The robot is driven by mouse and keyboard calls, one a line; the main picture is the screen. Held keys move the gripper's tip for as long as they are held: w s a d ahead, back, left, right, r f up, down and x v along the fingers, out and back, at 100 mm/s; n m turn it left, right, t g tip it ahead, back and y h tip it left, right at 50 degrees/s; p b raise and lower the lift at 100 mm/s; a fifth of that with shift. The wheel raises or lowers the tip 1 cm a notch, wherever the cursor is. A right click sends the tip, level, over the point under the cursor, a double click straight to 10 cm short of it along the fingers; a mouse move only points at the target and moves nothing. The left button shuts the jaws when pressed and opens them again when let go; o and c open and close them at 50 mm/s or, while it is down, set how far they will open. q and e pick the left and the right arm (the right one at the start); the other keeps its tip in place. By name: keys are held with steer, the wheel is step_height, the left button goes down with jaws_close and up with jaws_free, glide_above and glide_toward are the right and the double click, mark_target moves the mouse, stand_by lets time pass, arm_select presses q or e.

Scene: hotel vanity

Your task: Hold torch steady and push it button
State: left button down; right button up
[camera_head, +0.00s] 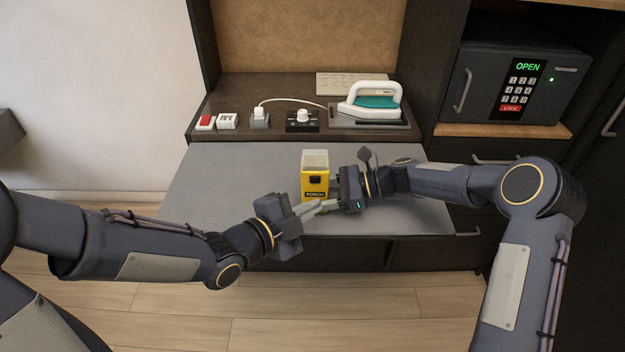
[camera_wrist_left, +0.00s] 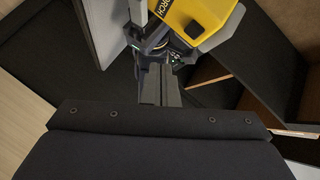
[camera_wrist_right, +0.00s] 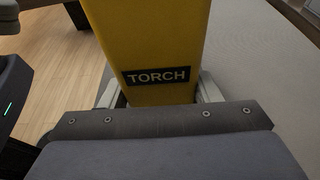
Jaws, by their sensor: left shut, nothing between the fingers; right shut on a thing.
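The yellow torch (camera_head: 322,160) stands upright at the middle of the grey vanity top, with a pale clear head, a dark button (camera_head: 315,180) and a TORCH label on its front. My right gripper (camera_head: 334,188) is shut on the torch from the right. In the right wrist view, its fingers flank the yellow body (camera_wrist_right: 150,40). My left gripper (camera_head: 320,207) is shut and empty, its tips just in front of the torch's lower part. In the left wrist view, the closed fingers (camera_wrist_left: 158,85) point toward the torch (camera_wrist_left: 190,14); I cannot tell whether they touch it.
On the raised back shelf stand an iron (camera_head: 372,99), a black dial box (camera_head: 302,121), a plug on a socket (camera_head: 260,119) and a red switch (camera_head: 206,122). A safe (camera_head: 518,84) is at right. The grey top (camera_head: 215,180) is clear left of the torch.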

mark_target(325, 182)
arm_select(q)
steer(key=shift+w, duration=2.1)
stand_by(0.4)
steer(key=shift+w, duration=0.4)
steer(key=shift+w, duration=0.2)
stand_by(0.3)
steer(key=shift+s, duration=0.65)
steer(key=s, duration=0.6)
stand_by(0.4)
